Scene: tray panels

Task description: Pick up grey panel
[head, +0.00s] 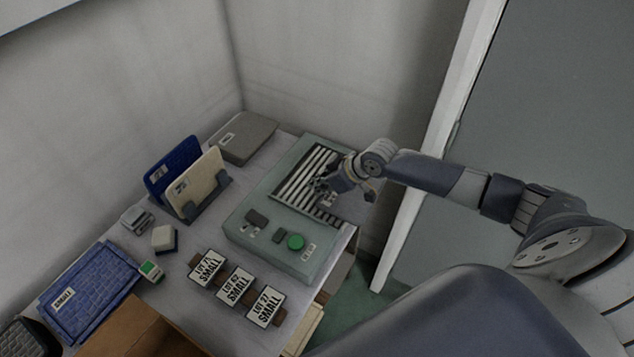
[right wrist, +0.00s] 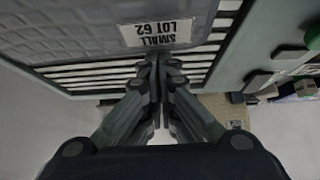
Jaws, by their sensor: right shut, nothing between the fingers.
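A grey panel (right wrist: 80,30) with a label reading SMALL LOT 62 lies over the white slats of the pale green machine (head: 262,232). It fills the upper left of the right wrist view. In the head view it seems to be the grey patch (head: 350,207) under my right gripper (head: 325,192), largely hidden by the hand. My right gripper, also in the right wrist view (right wrist: 157,65), is shut and empty. Its tips are at the panel's labelled edge; I cannot tell whether they touch. My left gripper is not in view.
A flat grey labelled piece (head: 250,139) lies at the table's back. A blue panel (head: 165,170) and a cream panel (head: 204,182) stand in a rack. Three lot cards (head: 234,288) line the front. A blue tray (head: 90,297) lies left. The door frame (head: 440,130) is beside my arm.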

